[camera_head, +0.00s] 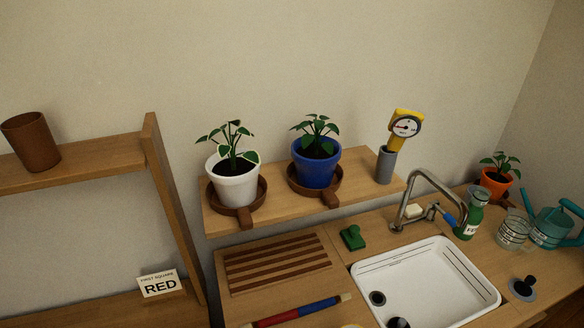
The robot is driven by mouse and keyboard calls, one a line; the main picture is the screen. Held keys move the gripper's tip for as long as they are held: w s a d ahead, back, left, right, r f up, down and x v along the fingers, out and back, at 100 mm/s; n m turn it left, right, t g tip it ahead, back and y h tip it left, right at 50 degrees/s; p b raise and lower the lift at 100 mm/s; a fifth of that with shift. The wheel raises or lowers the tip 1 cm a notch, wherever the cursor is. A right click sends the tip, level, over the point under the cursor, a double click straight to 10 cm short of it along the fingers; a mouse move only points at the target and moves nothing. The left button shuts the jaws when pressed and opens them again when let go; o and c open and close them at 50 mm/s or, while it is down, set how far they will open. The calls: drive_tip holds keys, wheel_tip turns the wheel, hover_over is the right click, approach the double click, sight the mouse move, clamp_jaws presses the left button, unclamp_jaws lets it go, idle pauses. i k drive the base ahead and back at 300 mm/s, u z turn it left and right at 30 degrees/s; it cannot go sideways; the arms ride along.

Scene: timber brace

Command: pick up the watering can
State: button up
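The teal watering can (552,228) stands on the wooden counter at the far right of the head view. Its spout points up and to the left, and its handle reaches the right picture edge. A clear ribbed glass (513,230) stands just left of it. My gripper is not in view.
A green bottle (470,216), an orange pot with a plant (496,183) and a black-handled stopper (523,287) are near the can. The white sink (425,262) and curved tap (432,193) lie to the left. A shelf (355,195) holds potted plants and a gauge.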

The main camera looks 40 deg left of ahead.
sight(547, 215)
drive_tip(key=u, duration=0.2)
drive_tip(key=k, duration=0.5)
drive_tip(key=z, duration=1)
drive_tip(key=i, duration=1.05)
drive_tip(key=u, duration=0.7)
